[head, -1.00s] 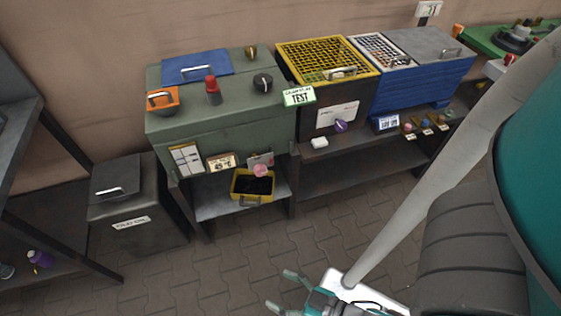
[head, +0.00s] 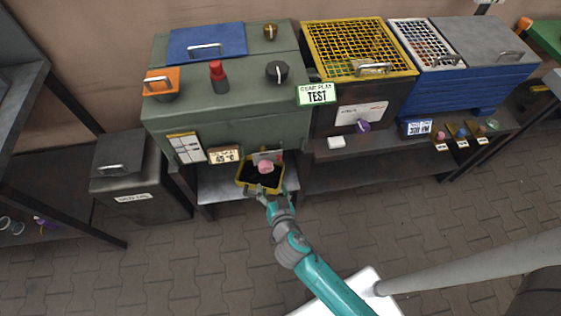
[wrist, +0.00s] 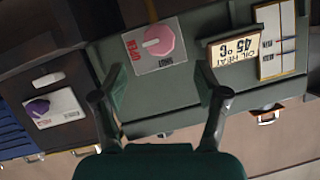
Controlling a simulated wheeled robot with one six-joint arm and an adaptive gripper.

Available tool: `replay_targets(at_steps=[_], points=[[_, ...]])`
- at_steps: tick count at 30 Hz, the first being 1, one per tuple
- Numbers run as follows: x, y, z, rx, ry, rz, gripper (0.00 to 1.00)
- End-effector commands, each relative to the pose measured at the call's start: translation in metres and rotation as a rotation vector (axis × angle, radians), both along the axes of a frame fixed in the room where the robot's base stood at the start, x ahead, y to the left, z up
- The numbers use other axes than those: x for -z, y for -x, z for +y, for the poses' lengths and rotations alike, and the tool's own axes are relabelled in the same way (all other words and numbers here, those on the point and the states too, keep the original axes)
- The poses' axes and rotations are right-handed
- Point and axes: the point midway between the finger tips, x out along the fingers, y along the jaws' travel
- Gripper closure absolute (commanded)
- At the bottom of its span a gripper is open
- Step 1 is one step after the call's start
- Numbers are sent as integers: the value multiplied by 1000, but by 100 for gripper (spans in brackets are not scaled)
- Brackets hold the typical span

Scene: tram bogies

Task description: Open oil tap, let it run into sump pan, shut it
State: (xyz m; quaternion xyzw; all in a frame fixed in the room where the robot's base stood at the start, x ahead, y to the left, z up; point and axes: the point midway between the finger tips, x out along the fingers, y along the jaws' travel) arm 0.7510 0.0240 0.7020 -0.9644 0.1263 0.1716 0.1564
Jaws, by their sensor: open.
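The pink oil tap (head: 265,167) is a round knob on a plate on the front of the green cabinet. In the wrist view the tap (wrist: 159,41) shows a pale bar across it, with red "OPEN" lettering beside it on the plate. The yellow sump pan (head: 241,184) stands below on the shelf, dark inside and partly hidden by my gripper. My gripper (head: 261,191) is over the pan's front side, just short of the tap. In the wrist view its fingers (wrist: 158,95) are spread and empty, with the tap beyond them, apart. I see no oil stream.
An oil heat sign (head: 223,155) and a paper chart (head: 186,148) hang left of the tap. A purple knob (head: 363,126) is on the dark unit to the right. A dark lidded bin (head: 135,180) stands at left. The floor in front is clear.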

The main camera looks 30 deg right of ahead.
Motion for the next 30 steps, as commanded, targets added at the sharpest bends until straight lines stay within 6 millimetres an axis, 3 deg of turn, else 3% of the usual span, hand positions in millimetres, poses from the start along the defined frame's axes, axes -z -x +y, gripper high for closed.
replay_targets(at_steps=[5,18,24,30], points=[[5,-15,-3,5,-2,-2,27],[32,-80,-17,4,-1,-1,27],[38,-95,-20,2,0,-2,27],[40,-98,-21,2,0,-1,27]])
